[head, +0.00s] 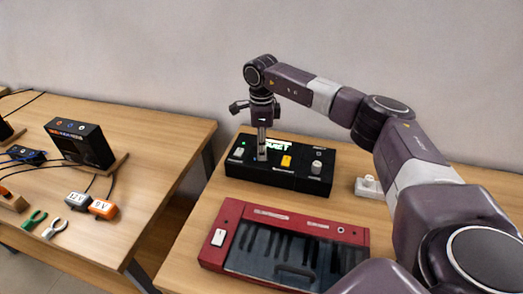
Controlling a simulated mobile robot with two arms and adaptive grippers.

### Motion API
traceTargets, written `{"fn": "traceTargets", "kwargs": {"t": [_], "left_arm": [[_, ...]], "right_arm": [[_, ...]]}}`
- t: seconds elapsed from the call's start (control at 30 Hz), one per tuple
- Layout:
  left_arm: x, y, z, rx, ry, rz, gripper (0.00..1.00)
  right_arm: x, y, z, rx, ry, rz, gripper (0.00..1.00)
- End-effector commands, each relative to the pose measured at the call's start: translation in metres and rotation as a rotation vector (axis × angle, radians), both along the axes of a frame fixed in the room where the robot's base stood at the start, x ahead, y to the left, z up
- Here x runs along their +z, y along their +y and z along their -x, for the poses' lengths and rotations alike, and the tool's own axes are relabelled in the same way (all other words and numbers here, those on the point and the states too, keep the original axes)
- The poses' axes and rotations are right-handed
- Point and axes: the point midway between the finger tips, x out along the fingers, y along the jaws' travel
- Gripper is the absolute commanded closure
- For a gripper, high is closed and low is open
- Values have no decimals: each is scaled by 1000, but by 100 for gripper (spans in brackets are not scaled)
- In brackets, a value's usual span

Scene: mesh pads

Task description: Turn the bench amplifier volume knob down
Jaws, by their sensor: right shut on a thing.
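The bench amplifier appears to be the black box (300,183) on the right-hand table, behind the red keyboard. My right gripper (262,153) points straight down onto the left-middle of its top face. It is shut on a small knob there, which the fingers mostly hide; I cannot read its label. A grey knob (316,167) stands free at the right of the top face. My left gripper is not in view.
A yellow button (286,161) and a white switch (238,152) flank my right gripper. A white socket block (369,187) sits to the right. A gap separates the left table (160,150), which holds several devices and tools.

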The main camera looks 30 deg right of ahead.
Motion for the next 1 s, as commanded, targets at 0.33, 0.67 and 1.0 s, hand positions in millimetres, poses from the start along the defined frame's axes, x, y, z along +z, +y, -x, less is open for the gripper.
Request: {"fn": "traceTargets", "kwargs": {"t": [0.33, 0.67, 1.0], "left_arm": [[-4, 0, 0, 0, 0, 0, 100], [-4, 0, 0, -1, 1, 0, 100], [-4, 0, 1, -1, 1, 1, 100]], "right_arm": [[2, -1, -2, 172, -7, 0, 100], [2, -1, -2, 216, -7, 0, 100], [3, -1, -2, 216, -8, 1, 77]]}}
